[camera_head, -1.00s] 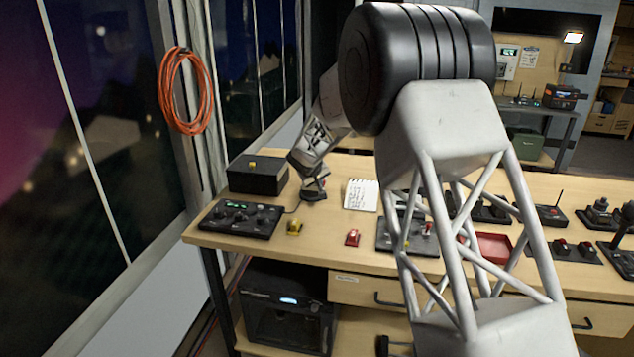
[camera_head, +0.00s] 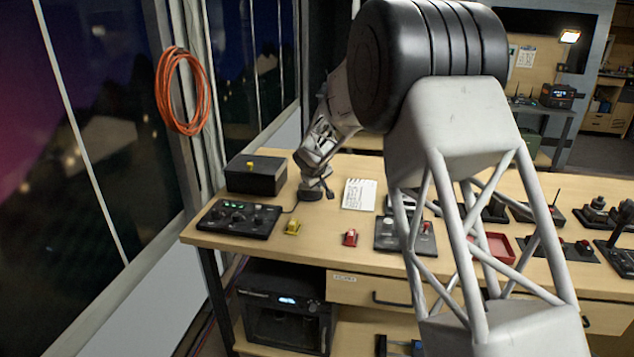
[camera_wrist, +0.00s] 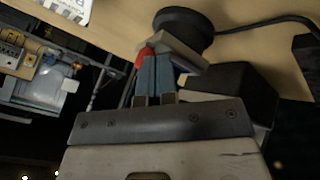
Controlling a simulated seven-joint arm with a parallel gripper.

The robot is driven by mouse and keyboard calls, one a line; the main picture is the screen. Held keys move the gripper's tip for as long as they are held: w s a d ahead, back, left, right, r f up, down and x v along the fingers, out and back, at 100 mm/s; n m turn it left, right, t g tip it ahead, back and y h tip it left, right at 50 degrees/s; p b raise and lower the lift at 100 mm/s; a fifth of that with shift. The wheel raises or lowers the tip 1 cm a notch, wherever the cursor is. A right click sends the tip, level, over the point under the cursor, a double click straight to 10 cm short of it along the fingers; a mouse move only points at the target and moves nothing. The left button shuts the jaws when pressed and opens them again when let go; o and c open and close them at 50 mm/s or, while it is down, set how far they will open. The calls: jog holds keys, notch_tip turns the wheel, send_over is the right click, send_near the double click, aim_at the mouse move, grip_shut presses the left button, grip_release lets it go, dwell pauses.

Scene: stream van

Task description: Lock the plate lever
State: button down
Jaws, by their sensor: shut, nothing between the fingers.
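In the wrist view, the shut fingers of my gripper (camera_wrist: 157,62) reach toward a small mount with a flat grey plate (camera_wrist: 182,50) and a round black base (camera_wrist: 184,20) on the wooden table. A small red part, perhaps the lever (camera_wrist: 144,56), shows just left of the fingertips. The fingers cover part of the mount, and I cannot tell whether they touch the lever or how it is set. In the head view, my gripper (camera_head: 316,170) is low over the back left of the table; the lever cannot be made out there.
A black box (camera_head: 255,176) stands left of my gripper. A control panel (camera_head: 238,219), a yellow piece (camera_head: 292,228) and a red piece (camera_head: 350,238) lie in front. A notepad (camera_head: 359,195) lies to the right. A black cable (camera_wrist: 255,22) runs from the mount.

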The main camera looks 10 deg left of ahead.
jog(key=w+d+n+g+y, duration=0.3)
jog(key=d+n+y, duration=0.2)
jog(key=n, duration=0.5)
jog(key=shift+w+d+n+y, duration=0.3)
jog(key=shift+w, duration=0.1)
dwell(1.4)
jog(key=shift+a, duration=0.2)
jog(key=shift+a, duration=0.55)
jog(key=shift+s, duration=0.1)
dwell(0.4)
jog(key=s+d+f+v, duration=0.1)
jog(key=v, duration=1.1)
jog(key=shift+s+d+f, duration=0.25)
jog(key=shift+s, duration=0.05)
